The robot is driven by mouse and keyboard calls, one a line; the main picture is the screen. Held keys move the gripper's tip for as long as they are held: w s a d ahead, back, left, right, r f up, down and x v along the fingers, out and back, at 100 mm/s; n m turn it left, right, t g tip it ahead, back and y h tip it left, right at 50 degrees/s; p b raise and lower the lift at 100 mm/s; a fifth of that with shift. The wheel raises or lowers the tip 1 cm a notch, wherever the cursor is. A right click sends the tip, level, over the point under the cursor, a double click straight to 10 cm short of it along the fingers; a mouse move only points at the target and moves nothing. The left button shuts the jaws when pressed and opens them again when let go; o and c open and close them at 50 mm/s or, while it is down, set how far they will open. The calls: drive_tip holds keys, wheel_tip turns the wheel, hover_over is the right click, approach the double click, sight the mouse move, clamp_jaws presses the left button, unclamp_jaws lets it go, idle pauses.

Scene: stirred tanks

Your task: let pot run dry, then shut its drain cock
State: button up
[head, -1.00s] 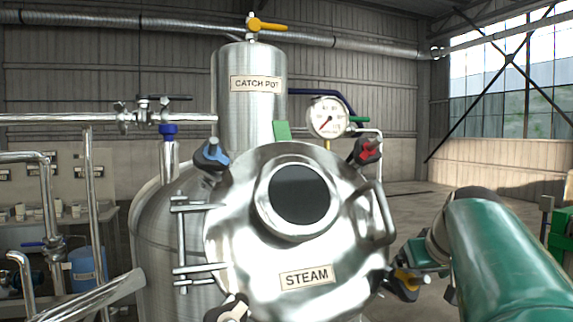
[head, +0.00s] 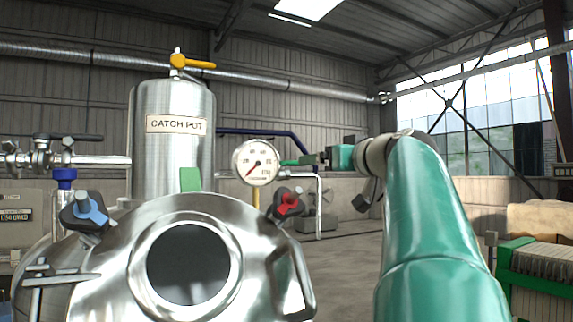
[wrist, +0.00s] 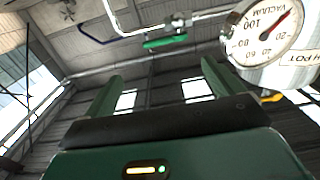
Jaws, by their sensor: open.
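The catch pot (head: 172,150) is a labelled steel cylinder behind the manway lid, left of centre in the head view. Its vacuum gauge (head: 256,162) has the needle near the low end of the scale, and the gauge also shows upside down in the wrist view (wrist: 268,32). A green-handled cock (head: 290,163) sits on thin pipework right of the gauge; its handle shows in the wrist view (wrist: 165,42), apparently lying along the pipe. My gripper (head: 316,158) is open and empty beside that handle. In the wrist view its fingers (wrist: 162,85) point towards the handle, apart from it. Pot contents are hidden.
The round steel lid (head: 250,250) with its sight glass (head: 188,262) fills the lower left, with blue (head: 88,208) and red (head: 288,203) clamp knobs. A yellow-handled valve (head: 192,63) tops the pot. A green-framed unit (head: 540,280) stands at right.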

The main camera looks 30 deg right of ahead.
sight(296, 162)
drive_tip(key=shift+w+d+r, duration=0.1)
drive_tip(key=shift+w+d, duration=0.1)
drive_tip(key=shift+w, duration=3.15)
drive_tip(key=shift+w+d, duration=0.2)
drive_tip(key=shift+w, duration=3.1)
